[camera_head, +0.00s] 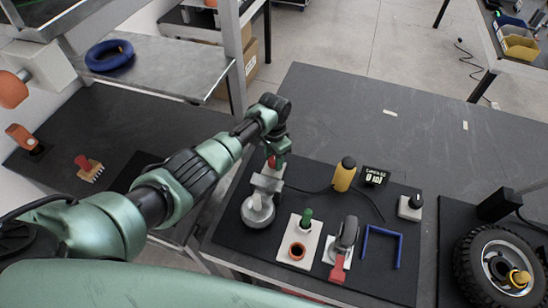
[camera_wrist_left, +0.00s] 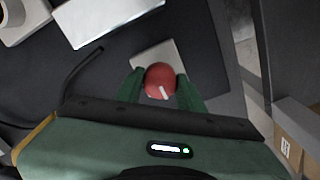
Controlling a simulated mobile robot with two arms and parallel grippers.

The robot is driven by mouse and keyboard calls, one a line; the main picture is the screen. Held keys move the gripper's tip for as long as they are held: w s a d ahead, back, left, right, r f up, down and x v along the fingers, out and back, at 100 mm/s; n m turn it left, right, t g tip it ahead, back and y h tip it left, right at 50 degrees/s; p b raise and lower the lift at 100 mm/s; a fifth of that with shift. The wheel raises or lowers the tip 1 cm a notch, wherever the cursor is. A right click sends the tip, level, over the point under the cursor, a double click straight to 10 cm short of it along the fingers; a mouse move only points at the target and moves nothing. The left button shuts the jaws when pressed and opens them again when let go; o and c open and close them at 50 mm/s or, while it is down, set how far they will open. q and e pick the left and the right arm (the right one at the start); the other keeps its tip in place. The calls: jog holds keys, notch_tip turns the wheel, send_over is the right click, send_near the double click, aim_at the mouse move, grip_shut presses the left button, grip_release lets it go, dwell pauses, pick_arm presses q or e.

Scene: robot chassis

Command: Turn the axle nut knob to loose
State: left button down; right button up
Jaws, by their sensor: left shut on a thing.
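A round red knob (camera_wrist_left: 160,80) with a white pointer mark sits on a light square base (camera_wrist_left: 143,58) in the left wrist view. The mark points down and slightly right in that view. My left gripper (camera_wrist_left: 160,88) is shut on the knob, with one green finger on each side. In the head view my left gripper (camera_head: 275,153) reaches down at the far left of the black mat, and a bit of the red knob (camera_head: 271,163) shows below it. The gripper hides most of the knob there. My right gripper is not in view.
The black mat (camera_head: 330,210) also holds a round metal piece (camera_head: 258,211), a yellow cylinder (camera_head: 344,176), a small display (camera_head: 375,177), a red-handled tool (camera_head: 338,270) and a blue bracket (camera_head: 381,232). A tyred wheel (camera_head: 468,265) stands at right. The table behind is mostly clear.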

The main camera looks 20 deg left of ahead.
aim_at(273, 160)
pick_arm(q)
jog(key=shift+w+r, duration=0.1)
jog(key=shift+w, duration=0.05)
jog(key=c, duration=0.9)
grip_release()
notch_tip(273, 160, up, 8)
jog(key=shift+f, duration=0.1)
jog(key=shift+s+a+f, duration=0.1)
jog(key=shift+s, duration=0.1)
